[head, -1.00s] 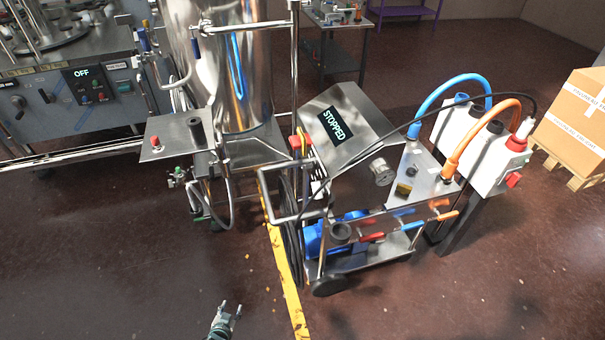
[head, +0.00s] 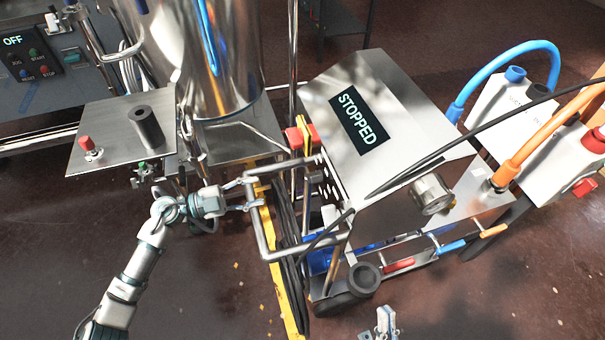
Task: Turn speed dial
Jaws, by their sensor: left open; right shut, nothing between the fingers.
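The speed dial appears to be the silver round knob (head: 432,193) on the front side of the steel control box (head: 318,98). The box's slanted screen (head: 359,119) reads STOPPED. My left gripper (head: 248,195) is open at the cart's bent tube handle (head: 266,232), well left of the knob. Whether it touches the tube I cannot tell. My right gripper (head: 385,323) shows only at the bottom edge, shut and empty, below the knob and apart from it.
A steel plate with a red button (head: 86,143) and a black cylinder (head: 147,127) is at left, beside a shiny tank (head: 208,60). A black cable crosses before the box. Orange (head: 540,140) and blue hoses rise at right.

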